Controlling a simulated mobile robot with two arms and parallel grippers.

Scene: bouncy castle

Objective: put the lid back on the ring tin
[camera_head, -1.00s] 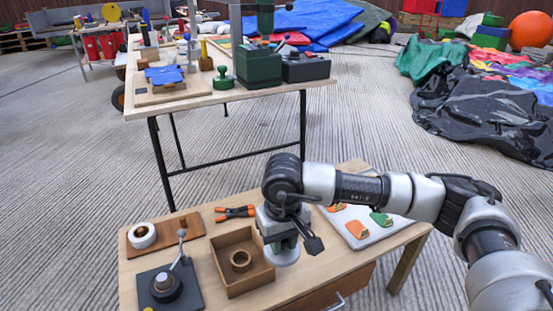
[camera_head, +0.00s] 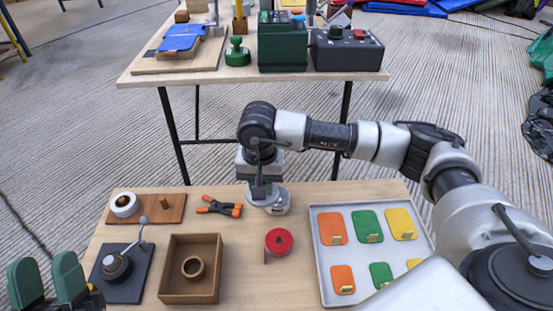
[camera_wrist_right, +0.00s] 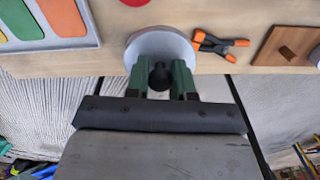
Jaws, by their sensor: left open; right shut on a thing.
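My right gripper (camera_wrist_right: 161,80), with green fingers, is shut on the black knob (camera_wrist_right: 159,76) of a round silver lid (camera_wrist_right: 160,45). In the head view the lid (camera_head: 268,200) is below my right wrist, by the table's far edge, between the clamp and the tray. I cannot tell whether it is above the table or touching something. The ring tin cannot be made out; it may be hidden under the lid. My left gripper (camera_head: 47,277) is open and empty at the lower left corner of the head view.
A wooden box (camera_head: 169,270) holds a ring-shaped piece (camera_head: 193,268). Around are a red round thing (camera_head: 279,242), an orange clamp (camera_head: 220,206), a lever on a dark plate (camera_head: 141,270), a tape roll (camera_head: 123,205) and a tray of coloured tags (camera_head: 318,262). Bare wood surrounds the red thing.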

